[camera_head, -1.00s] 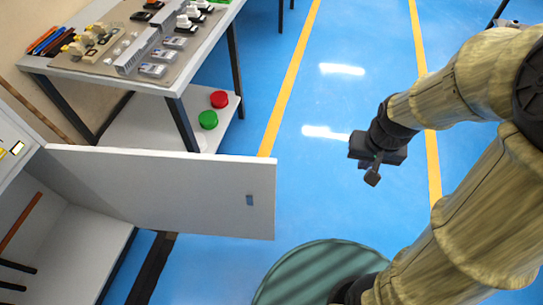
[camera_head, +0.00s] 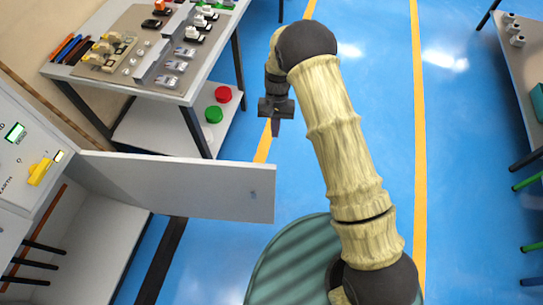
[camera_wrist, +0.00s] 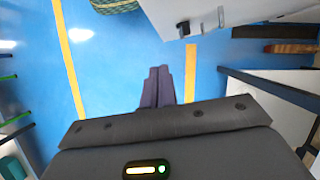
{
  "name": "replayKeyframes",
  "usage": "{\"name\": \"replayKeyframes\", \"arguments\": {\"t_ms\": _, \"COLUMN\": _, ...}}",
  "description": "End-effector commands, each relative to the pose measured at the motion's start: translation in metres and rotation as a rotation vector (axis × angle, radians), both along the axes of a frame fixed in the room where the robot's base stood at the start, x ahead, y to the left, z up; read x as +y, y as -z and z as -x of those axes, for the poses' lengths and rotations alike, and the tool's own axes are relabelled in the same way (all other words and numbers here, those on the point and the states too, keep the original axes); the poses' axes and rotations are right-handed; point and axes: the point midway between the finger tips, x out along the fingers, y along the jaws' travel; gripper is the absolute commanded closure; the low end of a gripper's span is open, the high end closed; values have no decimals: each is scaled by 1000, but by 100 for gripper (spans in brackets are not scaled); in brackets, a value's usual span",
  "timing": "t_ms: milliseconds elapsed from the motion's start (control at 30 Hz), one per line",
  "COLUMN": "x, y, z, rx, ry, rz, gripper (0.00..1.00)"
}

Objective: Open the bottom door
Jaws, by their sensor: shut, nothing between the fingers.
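The bottom door (camera_head: 165,185) is a light grey panel at the lower left of the head view, swung out from its cabinet (camera_head: 75,245). The cabinet's inside is partly visible behind the door.
A workbench (camera_head: 205,75) with tools and parts stands at the upper left, with red (camera_head: 223,94) and green (camera_head: 213,114) buttons on its lower shelf. Another table (camera_head: 520,60) is at the right edge. The blue floor between them is clear.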

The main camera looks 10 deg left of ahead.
Motion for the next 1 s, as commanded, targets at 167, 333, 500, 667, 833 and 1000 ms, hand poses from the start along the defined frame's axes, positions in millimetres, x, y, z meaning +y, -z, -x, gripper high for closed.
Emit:
{"name": "replayKeyframes", "arguments": {"t_ms": 167, "x": 6, "y": 3, "z": 2, "rx": 12, "ry": -6, "rz": 5, "gripper": 100}}
{"name": "replayKeyframes", "arguments": {"t_ms": 333, "x": 6, "y": 4, "z": 2, "rx": 12, "ry": -7, "rz": 5, "gripper": 100}}
{"name": "replayKeyframes", "arguments": {"t_ms": 500, "x": 6, "y": 7, "z": 4, "rx": 14, "ry": -7, "rz": 5, "gripper": 100}}
{"name": "replayKeyframes", "arguments": {"t_ms": 667, "x": 5, "y": 22, "z": 11, "rx": 15, "ry": -8, "rz": 6, "gripper": 100}}
{"name": "replayKeyframes", "arguments": {"t_ms": 833, "x": 3, "y": 48, "z": 21, "rx": 15, "ry": -8, "rz": 7, "gripper": 100}}
{"name": "replayKeyframes", "arguments": {"t_ms": 1000, "x": 2, "y": 76, "z": 32, "rx": 14, "ry": -7, "rz": 6, "gripper": 100}}
